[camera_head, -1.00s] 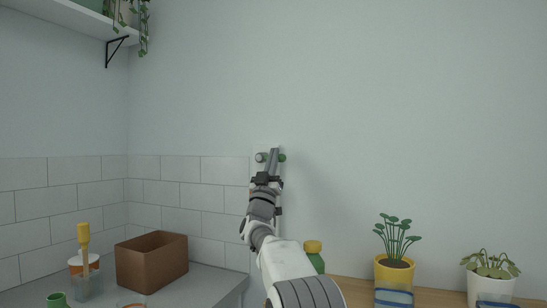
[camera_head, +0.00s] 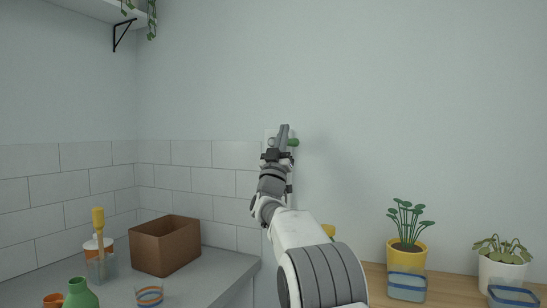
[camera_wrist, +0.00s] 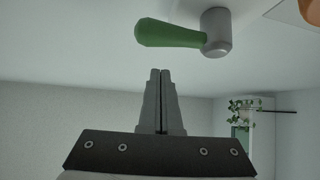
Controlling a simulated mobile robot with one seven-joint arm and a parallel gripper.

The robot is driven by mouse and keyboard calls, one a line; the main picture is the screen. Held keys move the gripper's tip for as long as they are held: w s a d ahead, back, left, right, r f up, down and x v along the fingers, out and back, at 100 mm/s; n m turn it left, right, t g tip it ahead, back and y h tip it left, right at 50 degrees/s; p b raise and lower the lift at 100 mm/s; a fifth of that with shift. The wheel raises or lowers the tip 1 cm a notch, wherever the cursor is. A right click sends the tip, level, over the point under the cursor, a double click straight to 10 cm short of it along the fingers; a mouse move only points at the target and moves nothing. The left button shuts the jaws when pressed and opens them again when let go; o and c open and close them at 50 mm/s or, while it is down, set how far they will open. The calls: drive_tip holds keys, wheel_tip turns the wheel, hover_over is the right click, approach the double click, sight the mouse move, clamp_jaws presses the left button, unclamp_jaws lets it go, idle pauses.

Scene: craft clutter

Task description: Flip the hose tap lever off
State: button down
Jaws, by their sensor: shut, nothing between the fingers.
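The tap lever has a green handle (camera_wrist: 168,34) that lies roughly level in the wrist view, joined at its right end to a round grey hub (camera_wrist: 215,33). In the head view the green end (camera_head: 294,142) shows just right of my gripper (camera_head: 284,128), against the wall. The rest of the tap is mostly hidden behind my gripper and arm. In the wrist view my gripper (camera_wrist: 160,72) has its fingers together and empty. The fingertips appear below the handle in that picture, with a visible gap to it.
A brown box (camera_head: 165,245), a clear cup with a yellow-handled tool (camera_head: 99,235) and a green bottle (camera_head: 80,292) stand on the grey counter at left. Potted plants (camera_head: 407,250) and blue-banded containers stand on the wooden surface at right. The wall around the tap is clear.

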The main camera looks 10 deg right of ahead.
drive_tip(key=v, duration=0.8)
drive_tip(key=shift+a, duration=0.15)
drive_tip(key=shift+w+r, duration=0.1)
drive_tip(key=s+a+f+n+g+y, duration=0.1)
drive_tip(key=s+f+g+y, duration=0.45)
drive_tip(key=s+f, duration=0.7)
drive_tip(key=s+a+f+n+g+y, duration=0.15)
drive_tip(key=s+f+g+y, duration=0.45)
drive_tip(key=s, duration=1.2)
drive_tip(key=s+a+f+n+g+y, duration=0.1)
drive_tip(key=s+f+n+g+y, duration=0.15)
drive_tip(key=s+f+g, duration=0.8)
drive_tip(key=s+r+t+p, duration=0.1)
drive_tip(key=s+r+p, duration=0.1)
drive_tip(key=r+p, duration=0.7)
drive_tip(key=s+r+t+p, duration=0.2)
drive_tip(key=r+p, duration=0.8)
drive_tip(key=p, duration=0.1)
drive_tip(key=shift+s+m+p, duration=0.25)
drive_tip(key=shift+m+p, duration=0.05)
